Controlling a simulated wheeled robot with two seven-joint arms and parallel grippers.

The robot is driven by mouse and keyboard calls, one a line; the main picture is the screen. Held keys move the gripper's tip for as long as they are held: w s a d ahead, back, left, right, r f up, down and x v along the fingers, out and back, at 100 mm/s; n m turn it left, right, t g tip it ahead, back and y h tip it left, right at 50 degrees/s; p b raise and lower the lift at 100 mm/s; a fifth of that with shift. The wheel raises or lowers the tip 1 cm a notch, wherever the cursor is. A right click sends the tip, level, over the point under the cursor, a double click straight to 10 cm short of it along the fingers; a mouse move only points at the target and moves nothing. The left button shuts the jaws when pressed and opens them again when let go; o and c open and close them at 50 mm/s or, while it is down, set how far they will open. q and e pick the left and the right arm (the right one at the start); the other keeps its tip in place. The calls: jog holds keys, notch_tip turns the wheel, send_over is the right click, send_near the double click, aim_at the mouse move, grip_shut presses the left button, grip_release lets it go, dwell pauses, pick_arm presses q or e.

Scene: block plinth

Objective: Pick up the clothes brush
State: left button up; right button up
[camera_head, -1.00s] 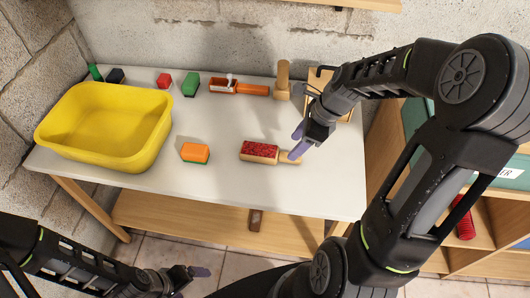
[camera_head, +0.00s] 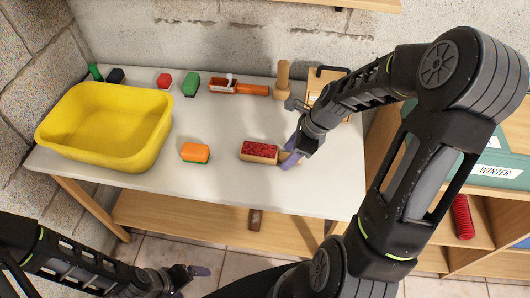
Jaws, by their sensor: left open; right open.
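The clothes brush (camera_head: 259,152), a wooden block with a red top and a short wooden handle to its right, lies on the white table (camera_head: 225,190). My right gripper (camera_head: 291,152) is open at the handle end, with its purple fingers over or around the handle; I cannot tell whether they touch it. The gripper hides much of the handle. My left gripper (camera_head: 199,271) is open and empty, low in front of the table.
A yellow tub (camera_head: 105,150) fills the table's left side. An orange and green block (camera_head: 195,153) lies left of the brush. Along the back are red (camera_head: 164,81) and green (camera_head: 190,85) blocks, an orange-handled tool (camera_head: 252,90) and an upright wooden piece (camera_head: 283,80).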

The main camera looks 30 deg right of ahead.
jog(key=shift+c, duration=0.4)
grip_shut()
jog(key=shift+r, duration=0.1)
notch_tip(320, 180, up, 10)
dwell(0.6)
